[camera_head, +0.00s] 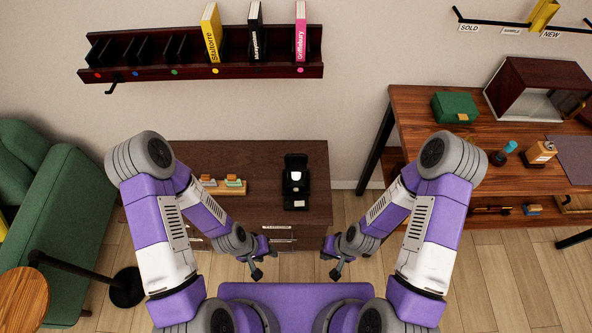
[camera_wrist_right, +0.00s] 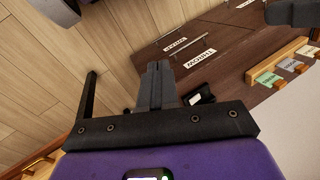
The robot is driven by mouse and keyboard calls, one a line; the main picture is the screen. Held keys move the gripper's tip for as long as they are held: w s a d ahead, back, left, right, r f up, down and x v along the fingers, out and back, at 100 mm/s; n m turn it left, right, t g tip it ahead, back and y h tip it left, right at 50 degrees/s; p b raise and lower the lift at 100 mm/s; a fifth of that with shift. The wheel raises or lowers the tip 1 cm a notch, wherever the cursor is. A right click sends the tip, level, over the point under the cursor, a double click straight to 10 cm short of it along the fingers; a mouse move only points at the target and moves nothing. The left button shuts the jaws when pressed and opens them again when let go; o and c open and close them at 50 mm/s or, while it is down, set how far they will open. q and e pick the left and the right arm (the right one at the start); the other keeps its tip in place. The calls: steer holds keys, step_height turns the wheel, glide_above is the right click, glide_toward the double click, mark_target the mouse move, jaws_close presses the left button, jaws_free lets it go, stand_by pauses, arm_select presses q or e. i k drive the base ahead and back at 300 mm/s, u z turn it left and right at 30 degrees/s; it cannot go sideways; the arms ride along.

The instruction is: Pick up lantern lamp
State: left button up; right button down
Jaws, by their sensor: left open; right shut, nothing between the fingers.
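A black lantern-like lamp (camera_head: 296,185) with a small white lit part stands on the dark brown cabinet (camera_head: 262,160), right of its middle. My left gripper (camera_head: 256,273) is open and empty in front of the cabinet, below and left of the lamp in the head view. My right gripper (camera_head: 337,272) is shut and empty, below and right of the lamp. Both are apart from it. In the right wrist view, the shut fingers (camera_wrist_right: 155,84) show in front of the cabinet's labelled drawer fronts (camera_wrist_right: 195,50); I cannot make out the lamp there for certain.
A wooden rack with coloured pieces (camera_head: 222,187) sits left of the lamp on the cabinet. A wall shelf (camera_head: 140,72) with several books hangs above. A workbench (camera_head: 410,100) stands right, a green sofa (camera_head: 75,205) left. A black post base (camera_head: 126,288) stands on the floor.

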mark_target(295, 164)
steer(key=u, duration=1.85)
steer(key=k, duration=0.45)
steer(key=z, duration=0.8)
steer(key=i, duration=0.7)
